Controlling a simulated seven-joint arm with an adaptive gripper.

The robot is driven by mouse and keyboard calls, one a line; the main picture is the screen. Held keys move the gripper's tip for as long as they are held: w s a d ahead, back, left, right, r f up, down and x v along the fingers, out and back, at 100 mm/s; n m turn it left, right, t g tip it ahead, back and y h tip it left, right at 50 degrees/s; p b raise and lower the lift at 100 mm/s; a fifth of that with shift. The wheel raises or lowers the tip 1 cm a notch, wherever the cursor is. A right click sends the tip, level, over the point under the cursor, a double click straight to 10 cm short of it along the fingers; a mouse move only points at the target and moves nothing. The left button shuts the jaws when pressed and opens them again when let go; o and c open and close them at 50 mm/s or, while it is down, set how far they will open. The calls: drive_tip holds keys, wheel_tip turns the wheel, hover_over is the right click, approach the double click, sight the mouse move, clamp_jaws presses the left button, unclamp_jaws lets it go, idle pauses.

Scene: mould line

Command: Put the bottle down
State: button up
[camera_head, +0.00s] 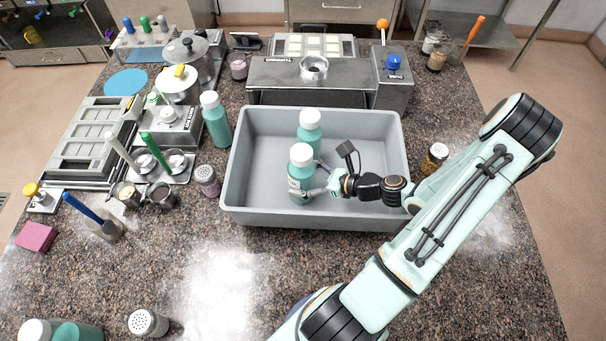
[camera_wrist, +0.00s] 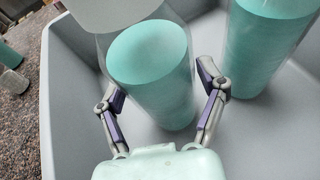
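A bottle with teal contents and a white cap (camera_head: 301,155) is upright in the grey bin (camera_head: 240,185), left of its middle. My gripper (camera_head: 312,190) comes in low from the right, with its fingers on both sides of this bottle. In the wrist view the teal bottle (camera_wrist: 155,70) sits between the fingertips (camera_wrist: 160,85), which appear to touch its sides. Whether its base rests on the bin floor is hard to tell. A second, similar bottle (camera_head: 310,128) stands behind it in the bin, also in the wrist view at the upper right (camera_wrist: 262,45).
The bin's right half has free floor under my wrist. Another teal bottle (camera_head: 216,120) stands outside the bin at left. Shakers (camera_head: 207,181) and (camera_head: 436,157) flank the bin. A steel machine (camera_head: 310,78) is behind it. The speckled counter in front is dusted with white powder.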

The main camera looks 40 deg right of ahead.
idle(0.3)
drive_tip(key=shift+r, duration=0.2)
drive_tip(key=v, duration=1.2)
